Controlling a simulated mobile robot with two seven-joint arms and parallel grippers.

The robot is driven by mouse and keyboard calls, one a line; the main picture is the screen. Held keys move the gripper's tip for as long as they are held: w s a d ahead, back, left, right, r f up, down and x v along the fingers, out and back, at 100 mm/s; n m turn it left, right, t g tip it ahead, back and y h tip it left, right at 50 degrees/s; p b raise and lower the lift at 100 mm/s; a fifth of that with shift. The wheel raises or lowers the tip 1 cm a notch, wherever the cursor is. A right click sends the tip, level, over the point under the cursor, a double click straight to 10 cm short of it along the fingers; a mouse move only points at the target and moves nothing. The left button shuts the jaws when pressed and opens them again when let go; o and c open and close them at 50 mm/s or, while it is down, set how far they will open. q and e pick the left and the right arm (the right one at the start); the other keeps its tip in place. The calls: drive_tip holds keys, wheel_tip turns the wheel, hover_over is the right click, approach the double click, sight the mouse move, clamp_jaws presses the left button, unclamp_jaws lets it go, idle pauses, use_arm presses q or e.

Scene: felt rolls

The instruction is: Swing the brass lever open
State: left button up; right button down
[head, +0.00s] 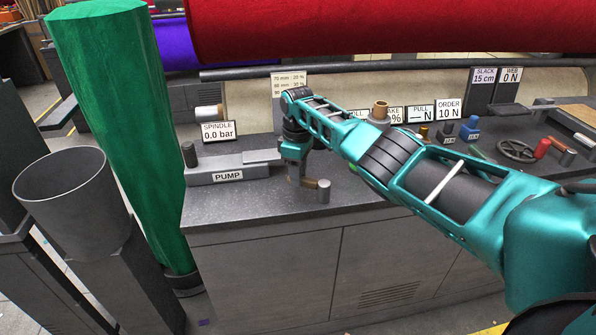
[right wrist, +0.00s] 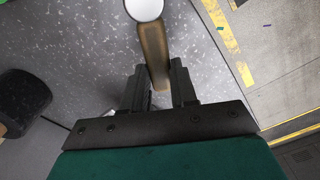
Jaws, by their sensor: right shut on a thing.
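The brass lever (head: 312,183) is a short brown-gold bar low over the front edge of the grey bench, with a grey round post (head: 323,192) at its right end. My right gripper (head: 298,184) reaches down from above and is shut on the lever near its left part. In the right wrist view the lever (right wrist: 153,52) runs between the two dark fingers (right wrist: 159,88), and the pale round top of the post (right wrist: 145,9) is at its far end. The arm hides part of the bench behind. My left gripper is not in view.
A grey block labelled PUMP (head: 228,167) stands left of the lever. The green felt roll (head: 115,120) stands upright beside the bench, near a grey bin (head: 75,205). A red roll (head: 390,28) hangs above. A handwheel (head: 518,151) is at the right. Bare benchtop (head: 235,208) lies in front of the pump.

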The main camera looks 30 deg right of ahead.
drive_tip(key=shift+a, duration=0.2)
drive_tip(key=c, duration=0.9)
unclamp_jaws()
drive_tip(key=shift+d, duration=0.1)
wheel_tip(320, 180, up, 13)
drive_tip(key=shift+p, duration=0.8)
drive_tip(key=shift+f, duration=0.15)
